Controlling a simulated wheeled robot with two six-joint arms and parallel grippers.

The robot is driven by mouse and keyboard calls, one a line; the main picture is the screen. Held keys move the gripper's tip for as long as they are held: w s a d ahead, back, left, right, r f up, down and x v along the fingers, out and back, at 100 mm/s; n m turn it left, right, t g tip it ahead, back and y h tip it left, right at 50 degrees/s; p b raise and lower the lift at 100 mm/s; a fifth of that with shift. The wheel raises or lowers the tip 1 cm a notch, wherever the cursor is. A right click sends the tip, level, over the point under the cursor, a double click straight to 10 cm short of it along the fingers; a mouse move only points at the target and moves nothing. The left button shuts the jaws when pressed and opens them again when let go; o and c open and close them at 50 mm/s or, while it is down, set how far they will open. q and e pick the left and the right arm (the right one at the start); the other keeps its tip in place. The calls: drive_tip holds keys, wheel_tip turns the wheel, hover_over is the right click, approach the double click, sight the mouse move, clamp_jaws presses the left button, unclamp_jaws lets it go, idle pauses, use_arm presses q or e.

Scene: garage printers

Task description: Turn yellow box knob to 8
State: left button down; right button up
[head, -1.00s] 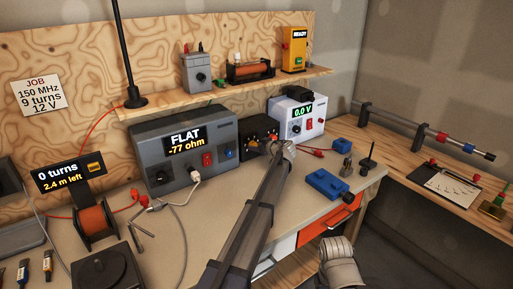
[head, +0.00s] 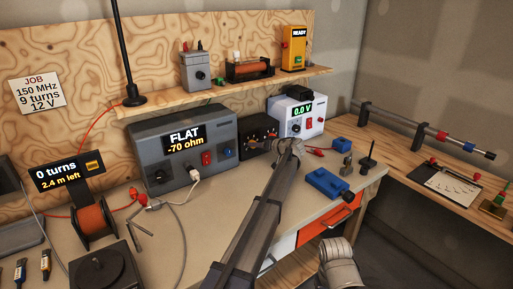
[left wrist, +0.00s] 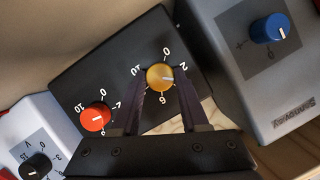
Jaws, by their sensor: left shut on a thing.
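The small black box (head: 257,140) stands on the workbench between the grey FLAT unit and the white meter in the head view. In the left wrist view the black box (left wrist: 118,46) carries a yellow knob (left wrist: 160,77) and a red knob (left wrist: 95,118). The yellow knob's white pointer aims right, just below the 2 mark in the picture. My left gripper (left wrist: 162,86) has its dark fingers on either side of the yellow knob and is shut on it. In the head view my left wrist (head: 288,150) is by the box; its fingertips are hard to make out. My right gripper is not seen.
The white meter (head: 299,114) reads 0.0 V. A blue block (head: 328,184) lies on the bench front right. A grey unit with a blue knob (left wrist: 269,28) sits close beside the box.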

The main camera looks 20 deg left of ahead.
use_arm(q)
drive_tip(key=shift+m, duration=0.4)
idle(0.3)
drive_tip(key=shift+c, duration=2.1)
unclamp_jaws()
drive_tip(key=p+v, duration=0.2)
drive_tip(key=v, duration=0.5)
drive_tip(key=shift+d, duration=0.45)
